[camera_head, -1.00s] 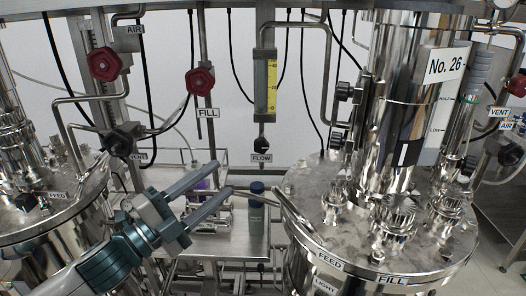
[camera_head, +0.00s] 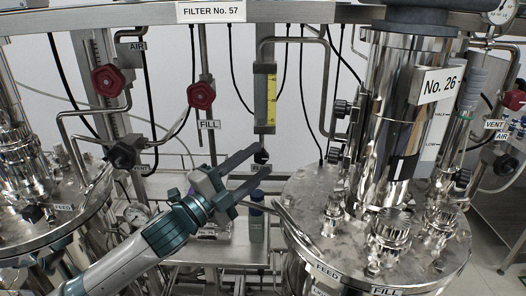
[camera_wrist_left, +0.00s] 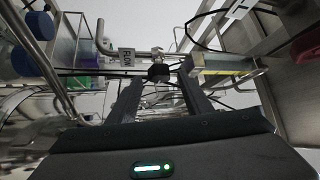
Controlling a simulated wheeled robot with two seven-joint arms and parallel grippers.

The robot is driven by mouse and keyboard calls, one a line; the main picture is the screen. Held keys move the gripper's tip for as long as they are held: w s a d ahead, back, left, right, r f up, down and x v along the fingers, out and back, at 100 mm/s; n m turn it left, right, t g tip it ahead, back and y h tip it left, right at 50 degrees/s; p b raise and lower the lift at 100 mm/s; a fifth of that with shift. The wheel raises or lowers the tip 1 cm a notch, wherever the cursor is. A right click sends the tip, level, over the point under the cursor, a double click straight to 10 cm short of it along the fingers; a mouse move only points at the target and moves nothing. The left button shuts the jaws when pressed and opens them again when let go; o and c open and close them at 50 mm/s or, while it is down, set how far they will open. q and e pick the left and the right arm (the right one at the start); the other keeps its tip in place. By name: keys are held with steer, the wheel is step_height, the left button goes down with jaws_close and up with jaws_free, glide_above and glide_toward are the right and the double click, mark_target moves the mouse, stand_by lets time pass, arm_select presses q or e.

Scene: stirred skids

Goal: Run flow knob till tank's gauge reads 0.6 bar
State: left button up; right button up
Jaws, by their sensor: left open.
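The black flow knob (camera_head: 261,157) is below the yellow-scaled flow meter (camera_head: 265,98). My left gripper (camera_head: 262,161) is open, with its fingertips close to the knob. In the left wrist view the knob (camera_wrist_left: 158,72) shows ahead between the two open fingers (camera_wrist_left: 160,92); I cannot tell whether they touch it. Neither reading is legible. My right gripper is not in view.
The steel tank No. 26 (camera_head: 352,212) stands right of the knob, with fittings on its lid. Red valve knobs (camera_head: 201,95) and (camera_head: 109,79) hang at left. A blue-capped bottle (camera_head: 256,215) stands below my gripper. Pipes and hanging cables surround the flow meter.

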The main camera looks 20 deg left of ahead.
mark_target(262, 159)
arm_select(q)
steer(key=shift+p+x, duration=0.3)
steer(key=shift+x, duration=1.2)
steer(key=c, duration=1.1)
steer(key=shift+f+n+t+b, duration=0.3)
steer(key=shift+n+b, duration=0.2)
steer(key=shift+b, duration=0.4)
steer(key=shift+r+n+t+b, duration=0.2)
steer(key=shift+n+t+b, duration=0.3)
steer(key=shift+n+t, duration=0.1)
steer(key=shift+r, duration=0.1)
steer(key=o, duration=1.1)
